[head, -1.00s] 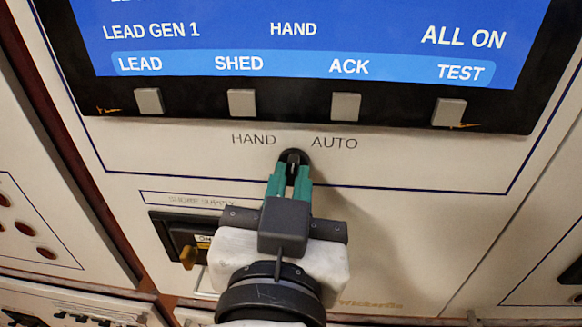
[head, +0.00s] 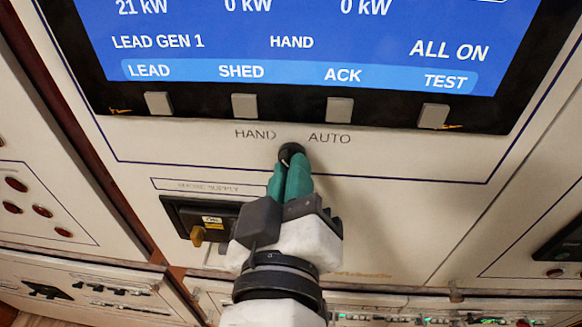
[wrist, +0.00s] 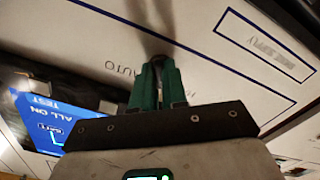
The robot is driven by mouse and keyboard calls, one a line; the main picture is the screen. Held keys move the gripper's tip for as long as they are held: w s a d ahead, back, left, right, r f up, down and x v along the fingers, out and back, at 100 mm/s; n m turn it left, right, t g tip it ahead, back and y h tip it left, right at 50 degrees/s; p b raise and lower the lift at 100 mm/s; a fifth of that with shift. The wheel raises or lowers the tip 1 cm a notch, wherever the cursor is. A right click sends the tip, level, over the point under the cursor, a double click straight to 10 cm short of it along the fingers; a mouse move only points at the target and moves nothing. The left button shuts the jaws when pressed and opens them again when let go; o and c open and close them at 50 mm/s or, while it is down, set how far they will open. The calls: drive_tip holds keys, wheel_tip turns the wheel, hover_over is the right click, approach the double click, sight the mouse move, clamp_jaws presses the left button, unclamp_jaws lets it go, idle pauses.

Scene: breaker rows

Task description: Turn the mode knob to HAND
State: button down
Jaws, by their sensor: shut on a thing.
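The mode knob (head: 290,153) is a small black round knob on the cream panel, below and between the printed words HAND (head: 255,134) and AUTO (head: 329,138). A pale mark on it leans to the upper left, toward HAND. My gripper (head: 290,168) has green fingers shut on the knob from below. In the wrist view the green fingers (wrist: 157,75) reach the panel and hide most of the knob. The blue screen (head: 300,50) reads HAND beside LEAD GEN 1.
A row of square grey buttons (head: 245,106) lies under the screen, just above the knob. Red round lamps (head: 15,184) are on the left panel. The panel right of my gripper is bare.

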idle(0.4)
drive_tip(key=c, duration=1.2)
unclamp_jaws()
drive_tip(key=shift+o, duration=0.2)
drive_tip(key=shift+s, duration=0.1)
drive_tip(key=s+b, duration=0.2)
drive_tip(key=s, duration=0.8)
drive_tip(key=shift+s+a, duration=0.2)
drive_tip(key=shift+s, duration=0.15)
